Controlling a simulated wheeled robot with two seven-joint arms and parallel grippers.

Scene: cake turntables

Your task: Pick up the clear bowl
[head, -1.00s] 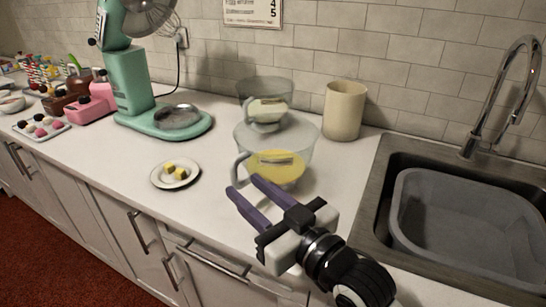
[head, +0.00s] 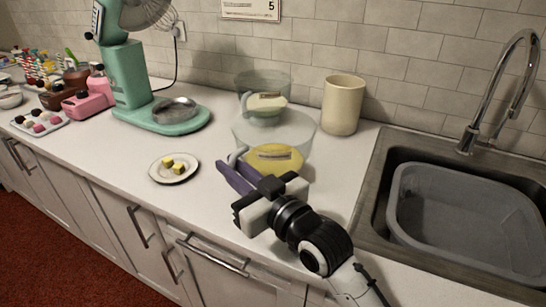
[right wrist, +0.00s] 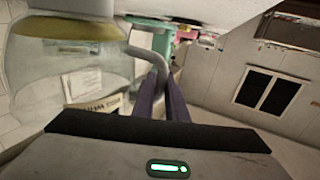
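A large clear bowl (head: 305,135) with a side handle and yellow contents is on the white counter. It also shows in the right wrist view (right wrist: 40,75), with its curved handle running down to my fingers. My right gripper (head: 232,167) has its purple fingers at that handle. In the right wrist view the fingers (right wrist: 163,90) are close together, one on each side of the handle, so they look shut on it. The head view does not show clearly whether the bowl is clear of the counter. My left gripper is out of view.
A smaller clear bowl (head: 275,82) with pale contents stands just behind. A cream canister (head: 343,105) is behind right, and the sink (head: 375,190) lies to the right. A plate with yellow cubes (head: 160,176) and a green mixer (head: 127,75) are to the left.

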